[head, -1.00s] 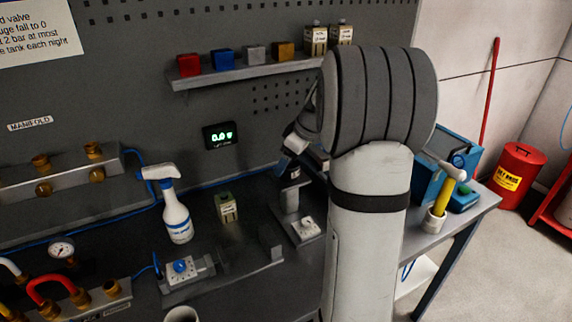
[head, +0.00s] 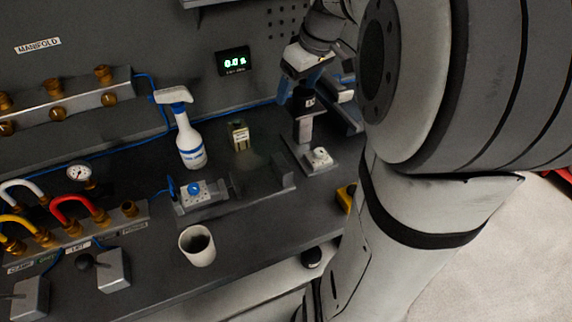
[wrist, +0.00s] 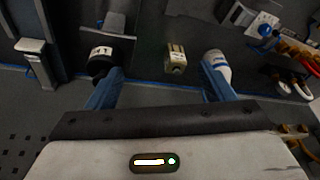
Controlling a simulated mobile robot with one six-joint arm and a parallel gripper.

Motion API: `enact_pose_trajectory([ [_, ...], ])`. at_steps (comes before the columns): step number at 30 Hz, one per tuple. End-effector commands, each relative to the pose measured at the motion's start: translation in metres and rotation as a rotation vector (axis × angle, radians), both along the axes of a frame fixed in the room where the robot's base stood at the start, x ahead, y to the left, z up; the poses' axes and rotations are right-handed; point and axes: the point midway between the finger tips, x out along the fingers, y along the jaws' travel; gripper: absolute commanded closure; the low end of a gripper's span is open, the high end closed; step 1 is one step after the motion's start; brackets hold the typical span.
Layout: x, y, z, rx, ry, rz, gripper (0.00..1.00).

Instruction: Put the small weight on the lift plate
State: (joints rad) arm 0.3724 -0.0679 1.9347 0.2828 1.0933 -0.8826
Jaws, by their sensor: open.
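A black, round-looking piece with a white label (head: 309,102) sits at the top of a dark upright stand on a grey base (head: 322,160). It also shows in the wrist view (wrist: 99,62), close to the left finger. I cannot tell for sure whether this piece is the small weight or whether the stand carries the lift plate. My gripper (head: 299,84) has its blue fingers apart just above the labelled piece. In the wrist view the open gripper (wrist: 160,88) shows no object held. My arm hides part of the bench to the right.
A beige block (head: 239,135) and a spray bottle (head: 190,145) stand left of the stand. A blue-knobbed control box (head: 196,192), a white cup (head: 197,246) and hose manifolds (head: 75,225) are further left. The bench front between cup and stand is mostly clear.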

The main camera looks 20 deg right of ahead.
Motion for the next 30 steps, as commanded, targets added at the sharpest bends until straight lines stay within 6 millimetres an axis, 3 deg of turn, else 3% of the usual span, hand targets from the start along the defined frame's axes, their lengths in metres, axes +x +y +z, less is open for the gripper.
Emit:
enact_pose_trajectory([
  [1,-0.025,0.026,-0.006,-0.012,0.018,-0.042,0.25],
  [4,-0.070,0.059,-0.025,-0.032,0.045,-0.157,0.25],
  [9,-0.131,0.089,-0.058,-0.053,0.053,-0.313,0.25],
  [12,-0.152,0.095,-0.072,-0.057,0.049,-0.369,0.25],
  [17,-0.164,0.103,-0.080,-0.058,0.044,-0.407,0.25],
  [30,-0.164,0.102,-0.080,-0.057,0.046,-0.410,0.25],
])
